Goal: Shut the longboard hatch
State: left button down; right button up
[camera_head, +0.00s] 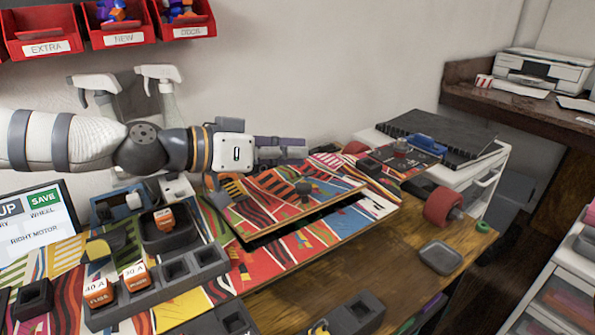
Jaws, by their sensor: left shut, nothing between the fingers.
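The longboard (374,207), covered in a bright multicoloured pattern, lies along the wooden bench. Its hatch (268,212) is a patterned panel with a dark knob (303,188). The hatch is partly raised, and a dark gap shows under its near edge. My left arm reaches in from the left above the board. My left gripper (296,149) is shut and empty, above and behind the hatch, and appears apart from it. The gripper and arm hide some of the far side of the hatch. My right gripper is out of view.
Fuse blocks with orange fuses (135,276) stand at the left front. A small grey tray (441,257) sits by the red wheel (443,207). Spray bottles (163,98) stand behind my arm, below red bins (122,30). A screen (40,228) is at left.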

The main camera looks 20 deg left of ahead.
aim_at(296, 204)
pick_arm(q)
notch_tip(296, 204, down, 2)
jog(key=shift+s, duration=0.15)
jog(key=shift+s+d+f, duration=0.1)
jog(key=shift+s+f, duration=0.2)
jog(key=shift+f, duration=0.05)
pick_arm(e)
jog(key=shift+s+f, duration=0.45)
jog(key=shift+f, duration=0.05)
pick_arm(q)
jog(key=shift+s+d+f+b, duration=0.15)
jog(key=shift+d+f+b, duration=0.2)
jog(key=shift+f, duration=0.3)
jog(key=shift+s+d+f, duration=0.1)
jog(key=shift+s+d, duration=0.05)
jog(key=shift+s, duration=0.05)
jog(key=shift+d, duration=0.1)
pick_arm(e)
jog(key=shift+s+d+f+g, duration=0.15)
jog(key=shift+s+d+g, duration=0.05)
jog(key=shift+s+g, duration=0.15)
